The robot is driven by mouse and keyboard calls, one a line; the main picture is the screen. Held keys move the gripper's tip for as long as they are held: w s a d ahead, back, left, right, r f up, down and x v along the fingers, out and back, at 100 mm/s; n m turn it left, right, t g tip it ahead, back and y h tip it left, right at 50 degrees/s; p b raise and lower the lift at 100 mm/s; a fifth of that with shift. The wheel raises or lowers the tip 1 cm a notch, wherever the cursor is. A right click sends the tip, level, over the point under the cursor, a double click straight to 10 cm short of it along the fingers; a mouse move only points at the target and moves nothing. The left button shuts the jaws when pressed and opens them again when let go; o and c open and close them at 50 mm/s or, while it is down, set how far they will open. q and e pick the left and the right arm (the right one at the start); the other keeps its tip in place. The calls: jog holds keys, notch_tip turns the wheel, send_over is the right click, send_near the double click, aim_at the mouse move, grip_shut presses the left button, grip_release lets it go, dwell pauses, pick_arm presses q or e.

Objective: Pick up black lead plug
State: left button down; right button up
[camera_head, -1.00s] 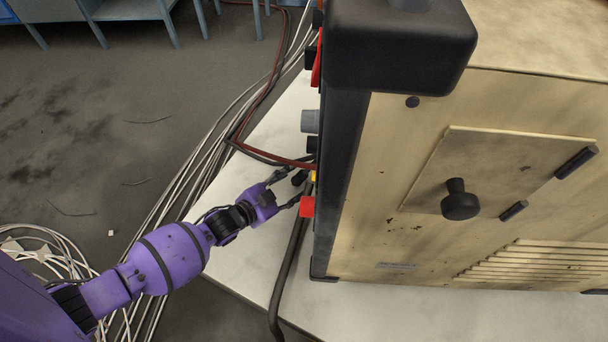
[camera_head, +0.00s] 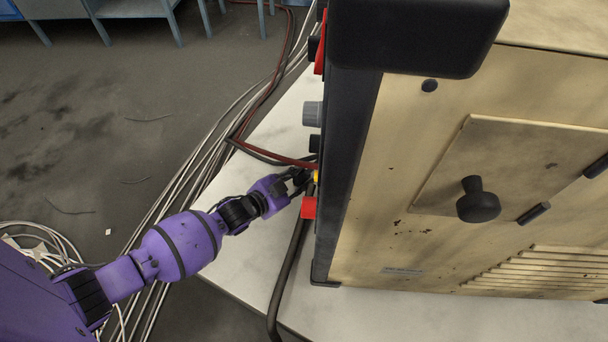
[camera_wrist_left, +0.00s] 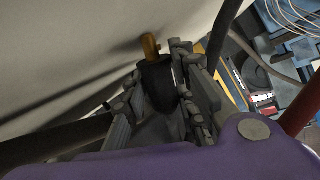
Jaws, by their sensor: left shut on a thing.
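The black lead plug (camera_wrist_left: 157,86) shows in the left wrist view as a dark cylinder with a brass tip (camera_wrist_left: 149,46). It sits between the fingers of my left gripper (camera_wrist_left: 166,92), which is shut on it. In the head view my left gripper (camera_head: 297,181) is at the front panel of the beige box (camera_head: 385,190), close to a yellow part and a red connector (camera_head: 309,207). The plug is hard to make out between the fingers there. My right gripper is not in view.
The beige box stands on a white tabletop (camera_head: 245,262). A thick black cable (camera_head: 281,285) hangs down below my gripper. A red cable (camera_head: 262,147) runs to the panel above it. Bundles of pale cables (camera_head: 190,180) lie to the left.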

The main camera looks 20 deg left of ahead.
pick_arm(q)
jog(key=shift+r, duration=0.15)
jog(key=shift+s+a+r+p, duration=0.1)
jog(key=shift+s+r+p, duration=0.1)
jog(key=shift+p, duration=0.1)
jog(key=r+p+v, duration=0.2)
jog(key=p+v, duration=0.4)
jog(key=v, duration=0.9)
jog(key=shift+w+p, duration=0.25)
jog(key=shift+p, duration=0.15)
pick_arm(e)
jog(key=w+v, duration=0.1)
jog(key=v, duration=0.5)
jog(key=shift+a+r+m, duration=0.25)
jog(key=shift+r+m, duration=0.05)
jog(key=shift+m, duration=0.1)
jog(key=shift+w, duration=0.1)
